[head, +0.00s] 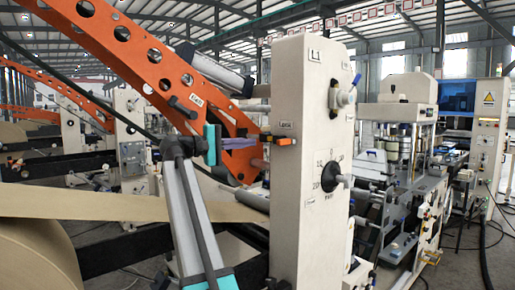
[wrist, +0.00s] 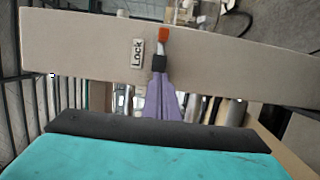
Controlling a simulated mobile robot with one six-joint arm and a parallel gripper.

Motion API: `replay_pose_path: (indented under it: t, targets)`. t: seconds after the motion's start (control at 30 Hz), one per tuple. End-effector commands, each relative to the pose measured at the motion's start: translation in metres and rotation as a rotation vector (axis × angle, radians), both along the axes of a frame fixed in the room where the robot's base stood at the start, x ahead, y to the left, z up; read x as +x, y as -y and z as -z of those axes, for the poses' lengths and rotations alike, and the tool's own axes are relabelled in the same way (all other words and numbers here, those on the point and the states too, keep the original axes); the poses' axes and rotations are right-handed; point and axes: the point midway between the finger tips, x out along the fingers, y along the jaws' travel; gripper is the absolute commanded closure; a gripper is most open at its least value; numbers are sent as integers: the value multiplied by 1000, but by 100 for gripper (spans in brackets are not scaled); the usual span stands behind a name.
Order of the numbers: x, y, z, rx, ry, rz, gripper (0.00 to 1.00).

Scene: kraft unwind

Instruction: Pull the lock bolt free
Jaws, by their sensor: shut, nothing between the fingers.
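The lock bolt (head: 282,139) has a black body and an orange end, and sits on the side of the cream machine column, below a small label. In the wrist view the bolt (wrist: 160,62) is beside a plate marked "Lock" (wrist: 138,52), with its orange end toward the top. My gripper (head: 256,141) has purple fingers pointing at the bolt from the left. In the wrist view my gripper (wrist: 160,76) is shut and empty, its tips at the black part of the bolt. I cannot tell whether they touch it.
The cream column (head: 298,220) stands right of my gripper, with a black dial (head: 329,176) on its front. An orange perforated arm (head: 140,50) slants down behind my gripper. A kraft paper web (head: 80,206) and roll (head: 30,260) lie at lower left.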

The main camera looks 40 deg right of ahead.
Motion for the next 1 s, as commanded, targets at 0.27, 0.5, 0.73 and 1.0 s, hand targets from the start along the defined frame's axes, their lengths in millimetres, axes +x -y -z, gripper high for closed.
replay_pose_path:
  t: [0.27,0.5,0.73,1.0]
  targets:
    - [10,-30,1,-1,0,-1,100]
    - [11,-34,0,-1,0,-1,100]
    - [11,-34,0,-1,0,-1,100]
    - [11,-34,0,-1,0,-1,100]
